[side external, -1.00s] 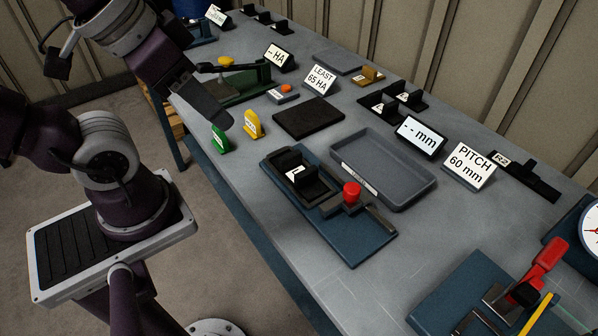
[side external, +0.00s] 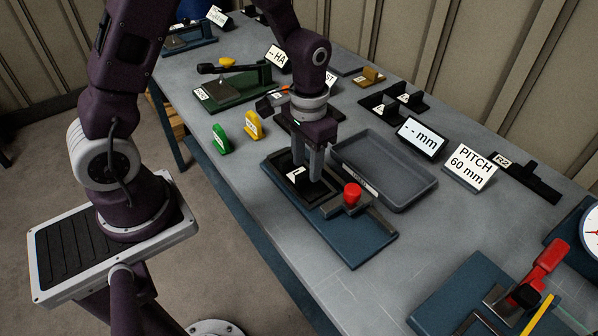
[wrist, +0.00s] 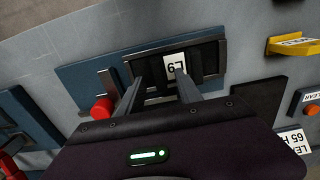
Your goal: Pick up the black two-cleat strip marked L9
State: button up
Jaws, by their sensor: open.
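The black two-cleat strip (side external: 298,174) lies in a black nest on a blue fixture (side external: 350,248). Its white label reads L9 in the wrist view (wrist: 175,63). My gripper (side external: 308,172) points down over the strip with its fingers apart. In the wrist view my fingertips (wrist: 160,77) show at the near side of the strip, with the label close to the right one. The fingers hide part of the strip. I cannot tell whether they touch it.
A red knob (side external: 352,194) stands on the fixture close to my gripper. An empty grey tray (side external: 405,203) lies just behind the fixture. Green (side external: 220,139) and yellow (side external: 254,126) tags stand to the left.

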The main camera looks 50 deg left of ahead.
aim_at(307, 172)
notch_tip(307, 172, down, 3)
jog(key=shift+f, duration=0.1)
grip_shut()
notch_tip(307, 172, up, 10)
jog(key=shift+r, duration=0.15)
dwell(0.4)
